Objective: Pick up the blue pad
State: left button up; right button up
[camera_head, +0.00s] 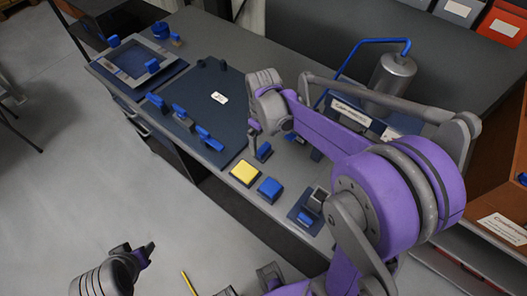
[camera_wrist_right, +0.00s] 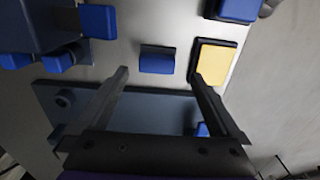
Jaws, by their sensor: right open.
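A square blue pad on a dark base (camera_head: 270,189) lies near the bench's front edge, beside a yellow pad (camera_head: 244,173). In the right wrist view, the blue pad (camera_wrist_right: 240,9) is at the top edge and the yellow pad (camera_wrist_right: 213,61) is below it. A smaller blue block (camera_head: 263,151) is just below my right gripper (camera_head: 262,124) in the head view. The wrist view shows this block (camera_wrist_right: 157,60) between the open, empty fingers, apart from both. My left gripper (camera_head: 135,252) is low at the left, off the bench; its opening is unclear.
A dark mat (camera_head: 205,100) with several blue-handled pieces lies left of my right gripper. A grey frame (camera_head: 134,64) is farther left. A metal cylinder (camera_head: 391,76) with a blue pipe stands at the back right. A small dark fixture (camera_head: 309,207) is right of the blue pad.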

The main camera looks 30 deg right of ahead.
aim_at(263, 148)
jog(key=shift+w+d+f, duration=0.1)
jog(key=shift+f, duration=1.45)
jog(key=shift+w+d+f, duration=0.1)
jog(key=shift+f, duration=1.45)
jog(key=c, duration=1.4)
notch_tip(263, 148, up, 10)
jog(key=shift+r+p, duration=0.1)
jog(key=shift+p, duration=0.2)
jog(key=o, duration=0.7)
jog(key=c, duration=0.4)
jog(key=shift+a, duration=0.1)
jog(key=shift+c, duration=0.2)
